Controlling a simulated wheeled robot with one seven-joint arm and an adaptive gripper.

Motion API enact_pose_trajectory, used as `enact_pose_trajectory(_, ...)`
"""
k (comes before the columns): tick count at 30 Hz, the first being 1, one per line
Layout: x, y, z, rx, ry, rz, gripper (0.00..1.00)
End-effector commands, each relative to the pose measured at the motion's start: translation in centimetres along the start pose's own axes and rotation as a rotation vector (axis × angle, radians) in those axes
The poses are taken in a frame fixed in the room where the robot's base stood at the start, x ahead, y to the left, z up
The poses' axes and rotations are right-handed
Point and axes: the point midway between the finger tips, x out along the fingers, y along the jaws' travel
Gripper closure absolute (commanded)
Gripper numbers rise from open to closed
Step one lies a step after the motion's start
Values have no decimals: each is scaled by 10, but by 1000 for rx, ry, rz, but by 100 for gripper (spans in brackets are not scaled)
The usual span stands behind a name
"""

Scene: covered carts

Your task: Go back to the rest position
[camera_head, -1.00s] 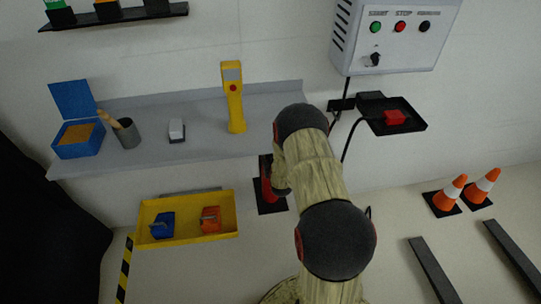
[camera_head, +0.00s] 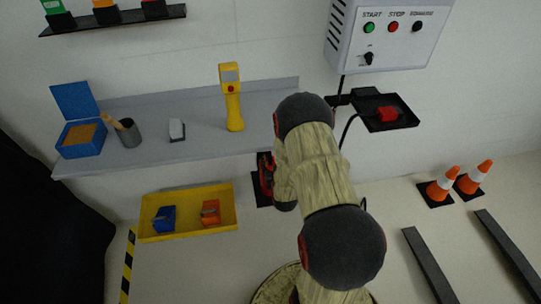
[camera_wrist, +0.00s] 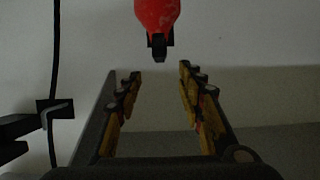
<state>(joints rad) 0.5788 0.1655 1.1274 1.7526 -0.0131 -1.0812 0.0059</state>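My gripper (camera_wrist: 158,78) shows in the wrist view with its two fingers well apart and nothing between them. A red thing with a black end (camera_wrist: 157,18) is at the top of that view, beyond the fingertips and apart from them; its upper part is cut off. In the head view my arm is bent over in the middle, its forearm pointing down toward the wall, and it hides most of the gripper. A red and black shape (camera_head: 265,175) shows just left of my arm; I cannot tell exactly what it is.
A grey shelf (camera_head: 200,150) holds a blue box (camera_head: 80,140), a cup, a white block and a yellow handheld device (camera_head: 232,100). Below is a yellow tray (camera_head: 187,229). A control box (camera_head: 385,35), black tray (camera_head: 388,122), cones (camera_head: 440,187) and floor rails (camera_head: 430,265) are right.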

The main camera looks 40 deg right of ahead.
Motion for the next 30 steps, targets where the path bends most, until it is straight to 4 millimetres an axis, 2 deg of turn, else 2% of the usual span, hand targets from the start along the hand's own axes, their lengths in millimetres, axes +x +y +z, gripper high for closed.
enact_pose_trajectory(21, -4, 0, 4, 0, -15, 0, 62)
enact_pose_trajectory(23, -5, 0, 14, 0, -52, 0, 62)
enact_pose_trajectory(25, -7, 0, 36, -1, -131, 1, 62)
enact_pose_trajectory(28, -26, 1, 89, 0, -322, 2, 62)
enact_pose_trajectory(30, -45, 1, 116, 0, -464, 4, 62)
